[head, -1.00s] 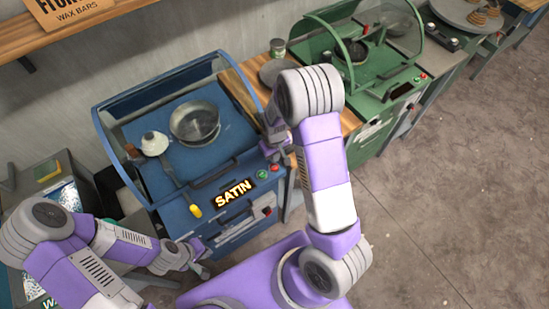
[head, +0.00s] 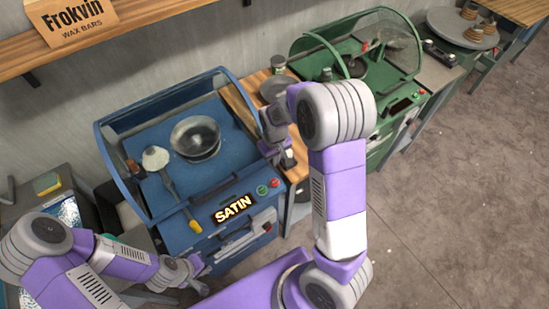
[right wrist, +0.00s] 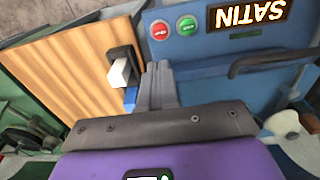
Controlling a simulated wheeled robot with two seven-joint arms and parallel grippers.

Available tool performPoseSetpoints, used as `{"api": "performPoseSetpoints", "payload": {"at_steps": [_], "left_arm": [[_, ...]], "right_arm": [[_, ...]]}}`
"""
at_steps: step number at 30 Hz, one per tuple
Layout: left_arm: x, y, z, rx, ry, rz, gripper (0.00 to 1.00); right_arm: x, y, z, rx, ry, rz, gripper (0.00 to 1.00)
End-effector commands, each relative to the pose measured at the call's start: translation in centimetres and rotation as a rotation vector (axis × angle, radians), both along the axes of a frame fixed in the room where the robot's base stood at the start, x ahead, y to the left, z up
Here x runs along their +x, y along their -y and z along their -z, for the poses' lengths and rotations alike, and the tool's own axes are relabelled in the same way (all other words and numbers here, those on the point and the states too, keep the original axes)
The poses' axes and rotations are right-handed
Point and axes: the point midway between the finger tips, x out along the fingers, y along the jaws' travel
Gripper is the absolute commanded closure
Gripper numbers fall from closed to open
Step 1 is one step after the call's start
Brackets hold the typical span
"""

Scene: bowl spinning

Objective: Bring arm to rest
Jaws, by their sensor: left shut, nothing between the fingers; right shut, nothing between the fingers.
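My right gripper (head: 286,160) is at the right edge of the blue machine (head: 235,172), over the wooden counter beside it. The right wrist view shows its fingers (right wrist: 158,75) shut and empty, close to a small white and dark block (right wrist: 120,68) on the wood. My left gripper (head: 200,282) is low in front of the blue machine, shut and empty. Inside the machine, a metal bowl (head: 195,138) sits under the raised clear cover. A tool with a pale round head (head: 155,158) and a yellow tip lies left of the bowl.
The blue machine's front has a SATIN sign (head: 233,208) and red and green buttons (head: 268,187). A green machine (head: 375,75) stands to the right past the wooden counter (head: 240,98). A shelf (head: 25,50) with a wax bar box (head: 70,20) runs above. The floor at right is clear.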

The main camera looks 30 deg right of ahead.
Motion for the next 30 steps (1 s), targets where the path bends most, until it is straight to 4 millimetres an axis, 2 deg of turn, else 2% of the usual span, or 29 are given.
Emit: {"api": "performPoseSetpoints", "payload": {"at_steps": [11, 14, 17, 19, 21, 24, 27, 30], "left_arm": [[0.0, 0.0, 0.0, 0.0, 0.0, 0.0, 1.0], [0.0, 0.0, 0.0, 0.0, 0.0, 0.0, 1.0], [0.0, 0.0, 0.0, 0.0, 0.0, 0.0, 1.0], [0.0, 0.0, 0.0, 0.0, 0.0, 0.0, 1.0], [0.0, 0.0, 0.0, 0.0, 0.0, 0.0, 1.0], [0.0, 0.0, 0.0, 0.0, 0.0, 0.0, 1.0], [0.0, 0.0, 0.0, 0.0, 0.0, 0.0, 1.0], [0.0, 0.0, 0.0, 0.0, 0.0, 0.0, 1.0]], "right_arm": [[0.0, 0.0, 0.0, 0.0, 0.0, 0.0, 1.0], [-0.2, -0.3, 0.6, 0.005, -0.003, 0.001, 1.0], [-1.2, -1.4, 3.2, 0.029, -0.012, 0.009, 1.0], [-2.6, -3.0, 6.2, 0.065, -0.019, 0.027, 1.0], [-4.7, -5.1, 9.7, 0.114, -0.028, 0.056, 1.0], [-8.3, -8.5, 13.8, 0.194, -0.037, 0.117, 1.0], [-11.9, -11.7, 16.2, 0.27, -0.045, 0.189, 1.0], [-15.3, -14.7, 17.5, 0.342, -0.054, 0.27, 1.0]]}}
